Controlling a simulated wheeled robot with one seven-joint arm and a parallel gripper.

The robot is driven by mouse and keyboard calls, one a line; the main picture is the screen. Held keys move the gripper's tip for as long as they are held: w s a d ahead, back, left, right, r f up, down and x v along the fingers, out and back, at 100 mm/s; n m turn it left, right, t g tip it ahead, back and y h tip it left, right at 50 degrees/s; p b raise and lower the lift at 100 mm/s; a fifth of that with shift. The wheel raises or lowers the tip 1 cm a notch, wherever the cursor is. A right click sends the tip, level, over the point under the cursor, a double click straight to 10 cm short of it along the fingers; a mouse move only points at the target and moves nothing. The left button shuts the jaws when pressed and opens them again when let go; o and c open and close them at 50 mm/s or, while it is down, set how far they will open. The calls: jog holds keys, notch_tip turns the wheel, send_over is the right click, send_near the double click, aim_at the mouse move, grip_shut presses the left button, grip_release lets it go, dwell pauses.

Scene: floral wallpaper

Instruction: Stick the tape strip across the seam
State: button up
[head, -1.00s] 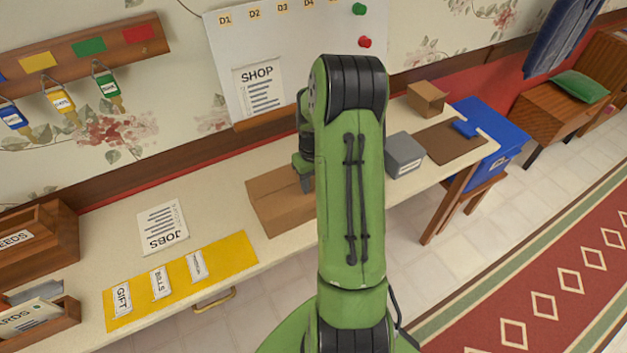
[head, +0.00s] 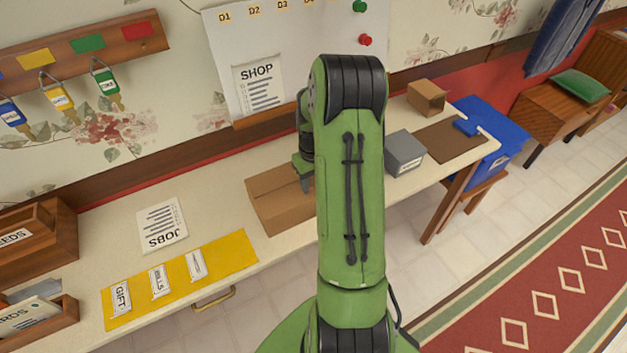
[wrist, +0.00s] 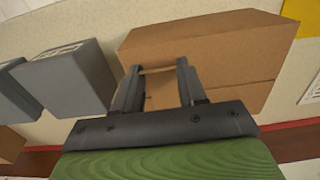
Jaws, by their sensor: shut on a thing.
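A brown cardboard box (head: 285,219) lies on the bench, left of my arm in the head view. It also shows in the wrist view (wrist: 215,50), where a line runs along it beyond my fingers. I cannot tell for sure whether this line is the seam. My gripper (wrist: 157,72) is over the box and shut on a thin tan tape strip (wrist: 157,70), which spans between the fingertips. I cannot tell whether the strip touches the cardboard. In the head view my arm hides the box's right end and the strip cannot be made out.
A grey box (head: 404,153) stands right of my arm, with a brown mat (head: 447,143) and small carton (head: 427,97) beyond. A yellow mat (head: 228,258) with labels and a JOBS sheet (head: 161,223) lie left. The whiteboard (head: 225,45) is behind.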

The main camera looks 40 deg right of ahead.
jog(key=o, duration=1.6)
jog(key=shift+o, duration=0.2)
jog(key=shift+r+p, duration=2.65)
jog(key=shift+r, duration=0.95)
jog(key=shift+f, duration=0.1)
